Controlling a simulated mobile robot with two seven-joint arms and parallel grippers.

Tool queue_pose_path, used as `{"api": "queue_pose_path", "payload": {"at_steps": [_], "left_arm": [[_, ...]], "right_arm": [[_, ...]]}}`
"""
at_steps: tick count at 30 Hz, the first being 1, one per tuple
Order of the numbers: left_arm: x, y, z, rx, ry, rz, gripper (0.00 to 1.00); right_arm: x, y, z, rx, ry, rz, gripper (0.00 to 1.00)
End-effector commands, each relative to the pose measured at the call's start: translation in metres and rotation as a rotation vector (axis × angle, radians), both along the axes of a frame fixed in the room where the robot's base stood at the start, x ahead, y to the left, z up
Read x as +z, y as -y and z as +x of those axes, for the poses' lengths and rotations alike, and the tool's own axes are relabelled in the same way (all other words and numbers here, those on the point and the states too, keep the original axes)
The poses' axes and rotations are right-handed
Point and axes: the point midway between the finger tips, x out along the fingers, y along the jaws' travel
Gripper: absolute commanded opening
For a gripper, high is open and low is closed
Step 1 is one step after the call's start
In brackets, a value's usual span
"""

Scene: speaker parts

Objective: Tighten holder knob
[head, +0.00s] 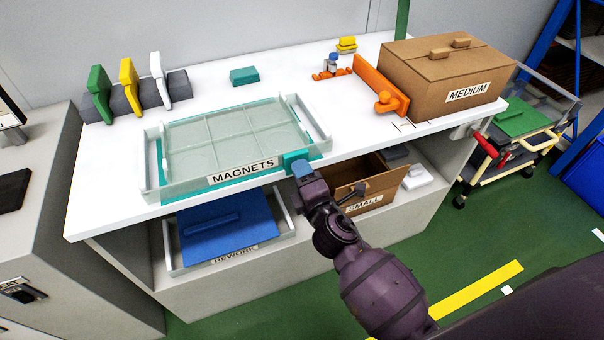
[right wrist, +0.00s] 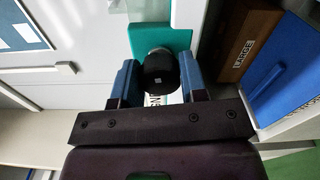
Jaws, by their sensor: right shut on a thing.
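A teal holder (head: 296,158) sits at the front right corner of the clear tray labelled MAGNETS (head: 180,190), at the front edge of the white table. It also shows as a teal block in the right wrist view (right wrist: 160,37). A round black knob (right wrist: 158,70) stands out from it, between the two blue fingers of my right gripper (head: 303,170). The gripper is shut on this knob. In the head view the knob is hidden by the gripper. My left gripper does not show.
An orange bracket (head: 385,95) stands beside the cardboard box labelled MEDIUM (head: 440,80). A rack with green, yellow and white upright pieces (head: 130,95) stands back left. The tabletop's middle back is mostly clear.

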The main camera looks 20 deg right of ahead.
Motion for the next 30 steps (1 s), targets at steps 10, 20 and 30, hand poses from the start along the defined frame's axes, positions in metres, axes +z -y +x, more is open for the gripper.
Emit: {"api": "queue_pose_path", "payload": {"at_steps": [10, 20, 30], "left_arm": [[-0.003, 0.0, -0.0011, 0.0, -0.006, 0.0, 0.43], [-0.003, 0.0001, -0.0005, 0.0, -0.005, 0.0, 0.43], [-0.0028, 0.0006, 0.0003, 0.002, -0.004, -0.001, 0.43]], "right_arm": [[-0.0022, -0.0002, -0.0013, 0.0, -0.009, 0.147, 0.16], [-0.0024, -0.0001, -0.0014, -0.001, -0.011, 0.173, 0.16], [-0.0026, -0.0001, -0.0013, -0.001, -0.011, 0.171, 0.55]]}}
